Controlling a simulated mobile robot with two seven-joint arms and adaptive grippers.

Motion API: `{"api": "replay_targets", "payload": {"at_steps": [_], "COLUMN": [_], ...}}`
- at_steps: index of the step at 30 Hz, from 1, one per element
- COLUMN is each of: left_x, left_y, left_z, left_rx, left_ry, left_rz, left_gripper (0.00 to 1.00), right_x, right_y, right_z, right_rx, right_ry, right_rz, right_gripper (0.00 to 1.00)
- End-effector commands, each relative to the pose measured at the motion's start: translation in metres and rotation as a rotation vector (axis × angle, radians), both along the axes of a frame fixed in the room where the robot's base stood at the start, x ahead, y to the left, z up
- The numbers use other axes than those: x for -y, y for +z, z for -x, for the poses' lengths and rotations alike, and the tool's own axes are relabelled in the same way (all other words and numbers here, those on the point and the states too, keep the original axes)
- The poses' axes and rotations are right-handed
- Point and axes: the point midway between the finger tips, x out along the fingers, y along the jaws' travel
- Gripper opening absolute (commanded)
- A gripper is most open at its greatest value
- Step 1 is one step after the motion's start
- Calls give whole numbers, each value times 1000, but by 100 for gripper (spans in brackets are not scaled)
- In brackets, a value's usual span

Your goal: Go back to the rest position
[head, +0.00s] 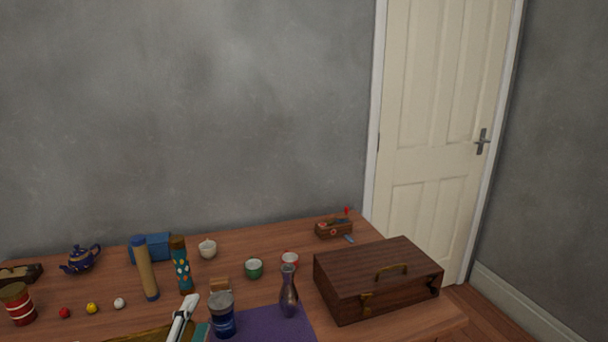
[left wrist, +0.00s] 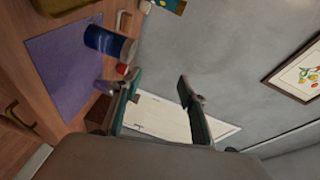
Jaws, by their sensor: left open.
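My left gripper (head: 190,325) shows at the bottom edge of the head view, only in part, as a white piece and a bit of teal. It is just left of a dark blue jar (head: 222,316). In the left wrist view its two teal-padded fingers (left wrist: 158,97) stand apart with nothing between them. The blue jar (left wrist: 110,43) and the purple mat (left wrist: 66,70) lie to the left of the fingers there. Most of the left arm is hidden below the head view. My right gripper is in neither view.
The wooden table (head: 385,323) holds a metallic vase (head: 288,293), a brown case (head: 378,278), two tall tubes (head: 145,270), a green cup (head: 254,268), a blue teapot (head: 81,260) and small balls (head: 91,308). A door (head: 440,130) stands behind at right. The space above the table looks clear.

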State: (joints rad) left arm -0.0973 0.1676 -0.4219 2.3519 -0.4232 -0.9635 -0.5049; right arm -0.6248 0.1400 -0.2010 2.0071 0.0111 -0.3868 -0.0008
Motion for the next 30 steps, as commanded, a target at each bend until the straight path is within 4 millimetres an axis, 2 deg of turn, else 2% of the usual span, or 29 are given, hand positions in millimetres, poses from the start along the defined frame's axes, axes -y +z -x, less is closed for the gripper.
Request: {"api": "replay_targets", "payload": {"at_steps": [1, 3, 6, 9, 15, 24, 30], "left_x": [-19, -43, -75, -98, -128, -159, -130], "left_y": [-29, -65, -110, -143, -181, -216, -236], "left_z": [14, 34, 70, 103, 155, 226, 208], "left_rx": [-83, -191, -331, -436, -573, -724, -704], "left_ry": [49, 125, 232, 322, 455, 620, 536], "left_rz": [48, 116, 200, 257, 326, 382, 482], "left_gripper": [41, 41, 41, 41, 41, 41, 41], "right_x": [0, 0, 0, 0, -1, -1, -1], "right_y": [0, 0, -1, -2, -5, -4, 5], "right_z": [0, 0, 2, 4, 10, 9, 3], "right_rx": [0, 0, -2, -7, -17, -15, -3], "right_ry": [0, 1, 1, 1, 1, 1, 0], "right_rz": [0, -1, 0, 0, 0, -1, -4], "right_gripper": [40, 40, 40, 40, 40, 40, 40]}}
